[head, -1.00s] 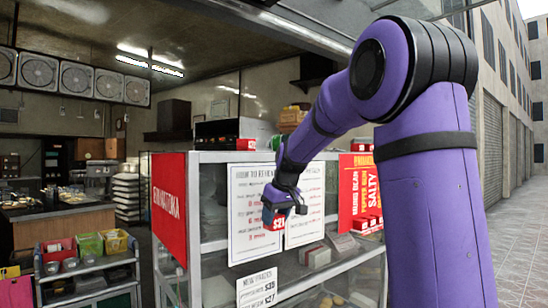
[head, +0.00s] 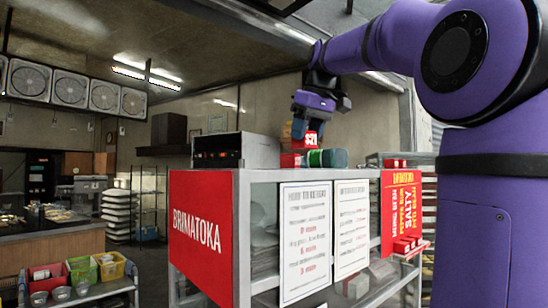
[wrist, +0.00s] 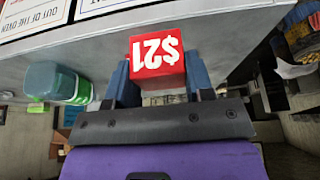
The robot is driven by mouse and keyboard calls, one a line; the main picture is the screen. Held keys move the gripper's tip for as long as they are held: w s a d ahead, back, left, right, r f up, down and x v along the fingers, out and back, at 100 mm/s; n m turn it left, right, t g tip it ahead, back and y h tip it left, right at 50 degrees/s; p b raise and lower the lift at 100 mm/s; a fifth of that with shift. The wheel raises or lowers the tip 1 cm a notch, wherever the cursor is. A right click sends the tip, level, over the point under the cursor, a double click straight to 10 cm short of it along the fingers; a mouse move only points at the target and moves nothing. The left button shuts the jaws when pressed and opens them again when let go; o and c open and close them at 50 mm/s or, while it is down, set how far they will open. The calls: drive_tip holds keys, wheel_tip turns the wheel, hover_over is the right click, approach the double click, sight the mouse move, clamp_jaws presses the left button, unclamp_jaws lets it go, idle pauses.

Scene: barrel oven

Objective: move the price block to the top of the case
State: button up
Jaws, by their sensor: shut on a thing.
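The price block is a small red block marked "$21" (head: 311,139); it also shows upside down in the wrist view (wrist: 157,56). My gripper (head: 307,127) is shut on it, with a blue finger on each side in the wrist view (wrist: 160,78). In the head view the block appears over the case (head: 262,175), a glass-sided display case with a pale top. I cannot tell for sure whether the block touches anything below it. A green jar-like object (head: 327,157) and a red item (head: 290,160) show just below the block.
A dark-fronted metal box (head: 235,150) stands on the case top at left. The green object shows left of the block in the wrist view (wrist: 55,82). White signs (head: 305,240) and red signs cover parts of the case. A cart with colored bins (head: 80,270) stands at left.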

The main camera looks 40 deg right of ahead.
drive_tip(key=w+a, duration=0.2)
drive_tip(key=w, duration=0.1)
drive_tip(key=w+a, duration=0.1)
drive_tip(key=w, duration=0.2)
drive_tip(key=w+a+f, duration=0.1)
drive_tip(key=w+a, duration=0.1)
drive_tip(key=w, duration=0.1)
drive_tip(key=shift+w+a, duration=0.25)
drive_tip(key=shift+a, duration=0.05)
drive_tip(key=shift+f, duration=1.75)
drive_tip(key=shift+f, duration=0.15)
drive_tip(key=o, duration=0.9)
drive_tip(key=shift+o, duration=0.2)
drive_tip(key=v, duration=1.2)
